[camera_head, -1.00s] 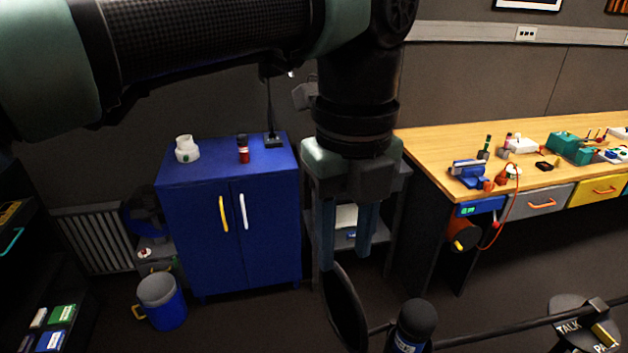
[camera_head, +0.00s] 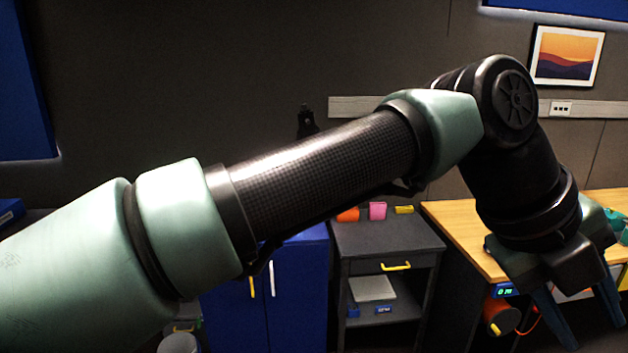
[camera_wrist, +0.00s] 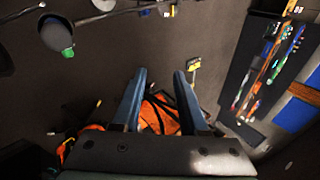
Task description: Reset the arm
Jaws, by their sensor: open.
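My arm stretches across the head view from the lower left to an elbow-like joint at upper right, then bends down. My gripper (camera_head: 582,330) hangs at the lower right in front of the wooden workbench (camera_head: 458,228). Its two blue fingers are spread apart, and the tips reach toward the bottom of the picture. In the wrist view my gripper (camera_wrist: 160,80) shows both fingers apart with nothing held between them. An orange and black item (camera_wrist: 160,113) shows beyond the gap, apparently lower down; I cannot tell what it is.
A blue cabinet (camera_head: 295,290) and a grey shelf unit (camera_head: 385,240) stand behind my arm. An orange tool (camera_head: 500,314) hangs at the bench's side. In the wrist view, a dark round-headed item with a green tip (camera_wrist: 62,36) is at upper left, and shelves (camera_wrist: 270,75) are at right.

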